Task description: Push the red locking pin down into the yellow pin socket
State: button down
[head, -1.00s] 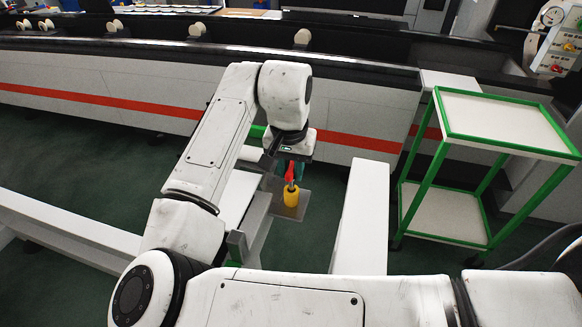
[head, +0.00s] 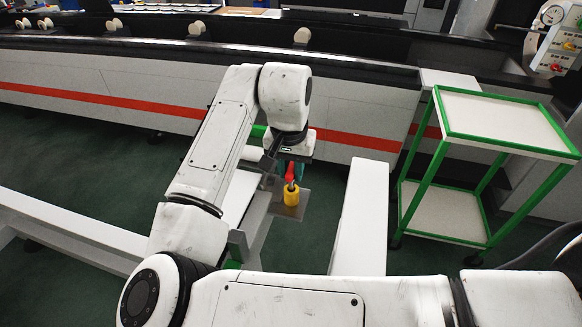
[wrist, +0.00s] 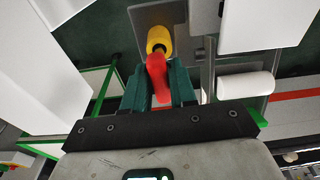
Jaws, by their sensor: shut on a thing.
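The red locking pin (head: 290,172) stands roughly upright below my wrist in the head view, and its red handle (wrist: 157,76) fills the space between my fingers in the wrist view. My gripper (wrist: 157,86) is shut on it, with one teal finger on each side. The yellow pin socket (head: 292,196) sits on a grey plate (head: 282,211) directly below; the socket also shows in the wrist view (wrist: 158,37). The pin's grey shaft (head: 290,184) shows at the top of the socket. How deep it sits is hidden.
A white beam (head: 358,215) stands close to the right of the socket. Grey rack bars (head: 254,215) run close on the left. A green-framed trolley (head: 500,122) stands farther right. A long white counter with a red stripe (head: 100,97) lies behind.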

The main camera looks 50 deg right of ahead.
jog(key=shift+f+b, duration=0.8)
jog(key=shift+f, duration=0.95)
dwell(1.4)
jog(key=c, duration=0.8)
grip_release()
jog(key=r, duration=0.7)
jog(key=a+r, duration=0.1)
jog(key=r, duration=0.2)
jog(key=shift+s+a+r+b, duration=0.1)
jog(key=shift+s+r+b, duration=0.1)
jog(key=shift+r+b, duration=0.15)
